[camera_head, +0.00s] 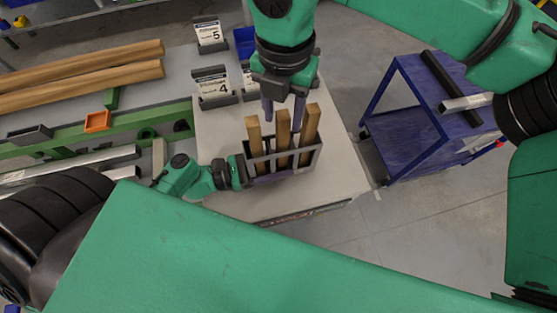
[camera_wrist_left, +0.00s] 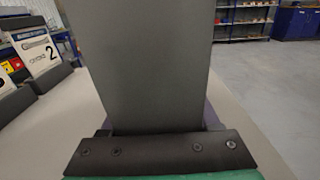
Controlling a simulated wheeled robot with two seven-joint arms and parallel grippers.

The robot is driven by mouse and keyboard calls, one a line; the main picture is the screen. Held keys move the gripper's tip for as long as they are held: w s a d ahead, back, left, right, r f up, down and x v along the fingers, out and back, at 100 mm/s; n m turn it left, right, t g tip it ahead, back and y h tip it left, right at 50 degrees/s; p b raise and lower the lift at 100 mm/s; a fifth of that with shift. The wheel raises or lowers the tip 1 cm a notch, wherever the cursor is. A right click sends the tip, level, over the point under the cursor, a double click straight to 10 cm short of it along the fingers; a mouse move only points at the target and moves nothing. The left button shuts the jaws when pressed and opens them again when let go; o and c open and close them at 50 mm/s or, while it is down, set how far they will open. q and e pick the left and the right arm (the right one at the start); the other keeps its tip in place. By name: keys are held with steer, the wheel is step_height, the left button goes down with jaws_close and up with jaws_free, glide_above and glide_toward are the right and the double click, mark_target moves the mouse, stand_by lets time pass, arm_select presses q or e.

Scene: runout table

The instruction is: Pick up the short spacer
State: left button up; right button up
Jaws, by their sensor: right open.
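Three upright wooden spacers stand side by side in a dark open rack (camera_head: 318,158): a left one (camera_head: 254,132), a middle one (camera_head: 283,128) and a right one (camera_head: 310,127). I cannot tell surely which is the short spacer. My right gripper (camera_head: 282,118) comes down from above, open, its purple fingers on either side of the middle spacer's top; contact is unclear. My left gripper (camera_head: 262,174) is at the rack's lower left, a purple finger along its near side. In the left wrist view a grey panel (camera_wrist_left: 150,65) hides most of its fingers.
The rack stands on a pale tabletop (camera_head: 225,125) with numbered sign stands, including sign 4 (camera_head: 212,87) and sign 5 (camera_head: 209,33). Wooden beams (camera_head: 80,75) and an orange tray (camera_head: 97,121) lie left. A blue cart (camera_head: 410,125) stands right, across open floor.

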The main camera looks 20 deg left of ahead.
mark_target(283, 133)
arm_select(q)
steer(key=c, duration=0.5)
jaws_close()
arm_select(e)
steer(key=shift+o, duration=1.2)
steer(key=r+n, duration=0.1)
steer(key=r+n+y, duration=0.1)
steer(key=r+n, duration=0.1)
steer(key=shift+w+r, duration=0.2)
steer(key=shift+r, duration=0.1)
steer(key=n, duration=0.3)
steer(key=shift+a+r+n, duration=0.1)
steer(key=shift+r+n, duration=0.1)
steer(key=shift+n, duration=0.2)
steer(key=n, duration=0.6)
steer(key=shift+a+r, duration=0.1)
steer(key=shift+r, duration=0.25)
steer(key=n, duration=0.7)
steer(key=shift+s+a+r+h, duration=0.1)
steer(key=shift+r+h, duration=0.3)
steer(key=n, duration=0.5)
steer(key=shift+r, duration=0.2)
steer(key=shift+f+n, duration=0.35)
steer(key=shift+n, duration=0.05)
steer(key=f, duration=1.1)
steer(key=shift+s+d+f, duration=0.1)
steer(key=shift+d, duration=0.2)
steer(key=shift+c, duration=0.3)
